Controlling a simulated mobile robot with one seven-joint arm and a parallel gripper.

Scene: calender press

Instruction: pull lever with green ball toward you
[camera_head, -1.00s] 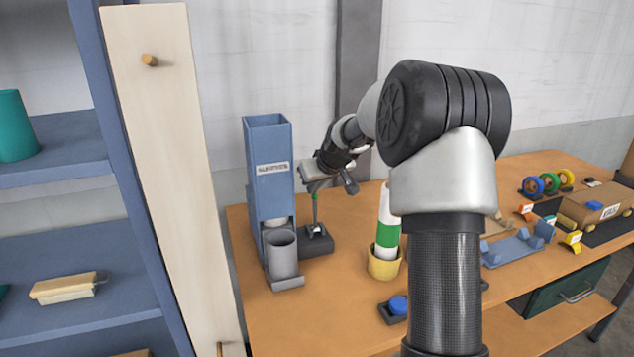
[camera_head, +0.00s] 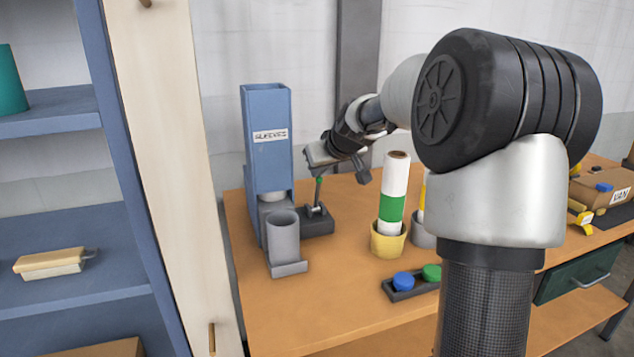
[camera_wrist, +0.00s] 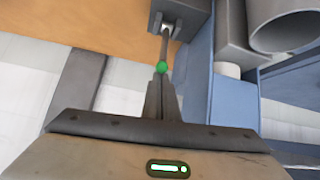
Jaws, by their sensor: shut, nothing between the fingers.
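The lever is a thin grey rod (camera_head: 317,193) on a dark base block (camera_head: 318,225), with a small green ball (camera_head: 319,180) at its upper end. It stands close to upright beside the blue sleeve dispenser (camera_head: 268,150). In the wrist view the green ball (camera_wrist: 162,67) sits right at the tips of my gripper (camera_wrist: 161,80), and the rod runs away from it to the base. My gripper is shut with nothing between its fingers. In the head view my gripper (camera_head: 318,168) is directly above the ball, its fingers mostly hidden; contact cannot be told.
A grey cup (camera_head: 284,238) stands in front of the dispenser. To the right are a yellow pot (camera_head: 388,243) with a white and green roll and a blue button (camera_head: 403,281). A pale post and blue shelves (camera_head: 55,120) stand left. The front table area is clear.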

